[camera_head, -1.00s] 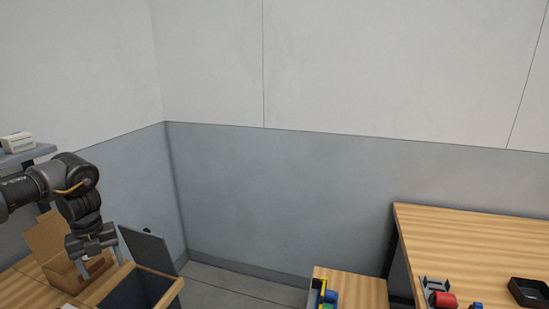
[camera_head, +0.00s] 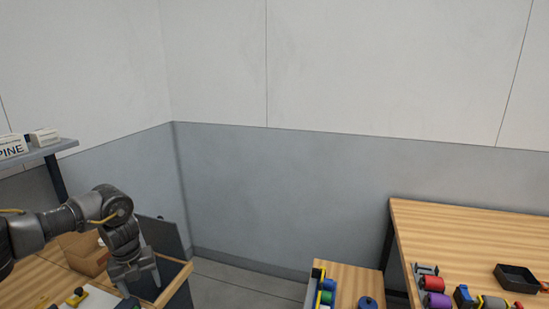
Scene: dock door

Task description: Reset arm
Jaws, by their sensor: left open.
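My left gripper (camera_head: 136,279) hangs from the left arm at the lower left, in front of the grey bin's near side. Its fingers point down and stand apart, with nothing seen between them. The arm reaches in from the left edge above a wooden table (camera_head: 30,282). My right gripper is not in this view.
A cardboard box (camera_head: 84,252) sits behind my left arm. A wood-rimmed bin (camera_head: 178,280) with a dark raised panel (camera_head: 165,236) stands beside the gripper. A shelf (camera_head: 40,150) holds white boxes. At right, a wooden table (camera_head: 450,235) bears coloured spools and a black tray (camera_head: 517,277).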

